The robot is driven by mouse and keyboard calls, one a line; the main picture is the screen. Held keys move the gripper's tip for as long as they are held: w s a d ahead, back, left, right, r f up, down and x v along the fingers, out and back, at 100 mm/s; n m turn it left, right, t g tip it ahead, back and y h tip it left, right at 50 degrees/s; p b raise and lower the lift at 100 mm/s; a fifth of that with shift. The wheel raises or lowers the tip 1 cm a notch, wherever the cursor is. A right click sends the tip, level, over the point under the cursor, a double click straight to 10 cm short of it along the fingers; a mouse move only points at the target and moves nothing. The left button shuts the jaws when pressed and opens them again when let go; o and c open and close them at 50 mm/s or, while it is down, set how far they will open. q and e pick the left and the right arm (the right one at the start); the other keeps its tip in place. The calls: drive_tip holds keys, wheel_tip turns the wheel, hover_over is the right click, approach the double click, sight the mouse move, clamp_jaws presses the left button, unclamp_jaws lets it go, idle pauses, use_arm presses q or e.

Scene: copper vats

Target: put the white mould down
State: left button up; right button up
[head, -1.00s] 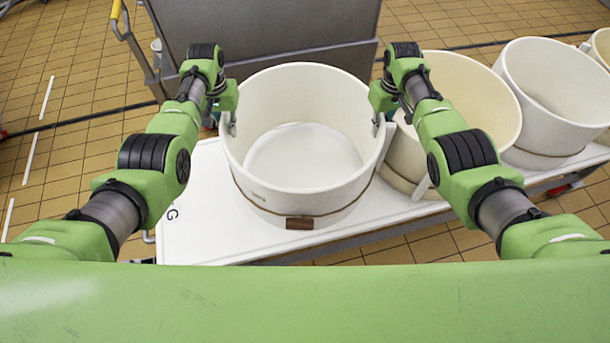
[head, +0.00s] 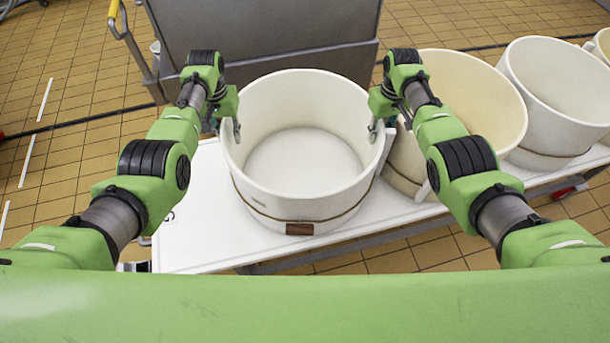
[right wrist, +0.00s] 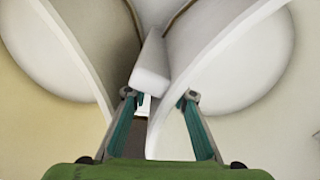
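The white mould (head: 300,210) is a wide round tub with a dark band and a brown label on its front. It stands upright on the white table top (head: 190,240) and appears to rest on it. My left gripper (head: 224,124) is at the left rim, open, with one finger inside the wall and one outside. My right gripper (head: 383,125) is at the right rim. In the right wrist view my right gripper (right wrist: 158,96) has its fingers spread apart, with the mould's wall (right wrist: 225,75) between them and clear of at least one finger.
Another white mould (head: 555,85) stands further right. A grey metal cart (head: 260,40) is behind the table. The table's left end is bare.

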sight(225, 123)
use_arm(q)
wheel_tip(225, 123, up, 8)
drive_tip(key=shift+f, duration=0.15)
use_arm(e)
drive_tip(key=shift+r, duration=3.95)
